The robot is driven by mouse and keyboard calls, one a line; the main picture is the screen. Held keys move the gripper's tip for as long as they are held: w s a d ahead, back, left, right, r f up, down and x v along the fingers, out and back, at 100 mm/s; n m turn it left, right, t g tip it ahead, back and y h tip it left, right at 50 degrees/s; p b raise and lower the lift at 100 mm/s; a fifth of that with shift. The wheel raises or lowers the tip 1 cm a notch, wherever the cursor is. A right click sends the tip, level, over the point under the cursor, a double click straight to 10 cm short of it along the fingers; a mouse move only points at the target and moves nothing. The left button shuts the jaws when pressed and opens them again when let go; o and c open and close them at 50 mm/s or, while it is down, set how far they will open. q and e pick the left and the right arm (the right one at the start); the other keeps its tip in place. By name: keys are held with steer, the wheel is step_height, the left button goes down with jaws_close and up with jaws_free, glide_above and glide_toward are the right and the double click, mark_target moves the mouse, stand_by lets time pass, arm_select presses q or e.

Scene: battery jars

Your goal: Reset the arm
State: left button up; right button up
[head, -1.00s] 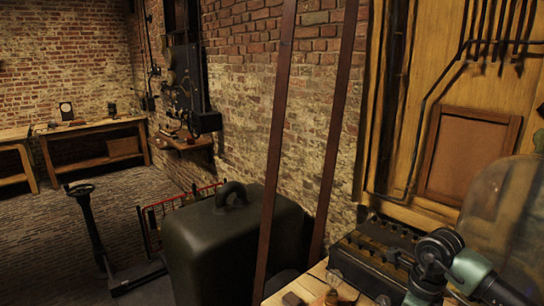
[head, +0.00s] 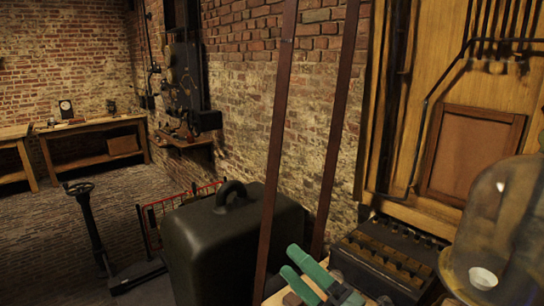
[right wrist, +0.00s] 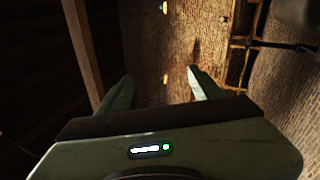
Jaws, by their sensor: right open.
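My right gripper (head: 290,260) shows at the bottom of the head view, its two green fingers spread apart and pointing up and left. It is above the near edge of the wooden bench, left of the dark battery box (head: 385,252). In the right wrist view the gripper (right wrist: 159,84) is open, with nothing between its fingers. Brick wall and floor show beyond them. My left gripper is not in view.
A large glass dome (head: 497,225) with a small white cup (head: 483,278) stands at the right. A big dark case (head: 232,245) stands left of the bench, behind a brown upright strap or post (head: 277,150).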

steer(key=d+f+m+t+h, duration=0.2)
steer(key=d+f+m+h, duration=0.8)
steer(key=d+m+h, duration=0.6)
steer(key=s+d+f+m+g, duration=0.1)
steer(key=s+f+m+g, duration=0.5)
steer(key=f, duration=0.4)
steer(key=s+a+f+m+g, duration=0.1)
steer(key=s+f+m+g, duration=0.25)
steer(key=s+f, duration=0.45)
steer(key=s+f+m+g, duration=0.25)
steer(key=s+g, duration=0.25)
steer(key=s, duration=0.7)
step_height(320, 180, down, 27)
steer(key=s+n, duration=0.1)
steer(key=s+d+f+g+b, duration=0.1)
steer(key=s+d+f+g, duration=0.1)
steer(key=s+f, duration=1.5)
steer(key=shift+s+d+b, duration=0.15)
steer(key=shift+d+b, duration=0.15)
steer(key=shift+d, duration=0.2)
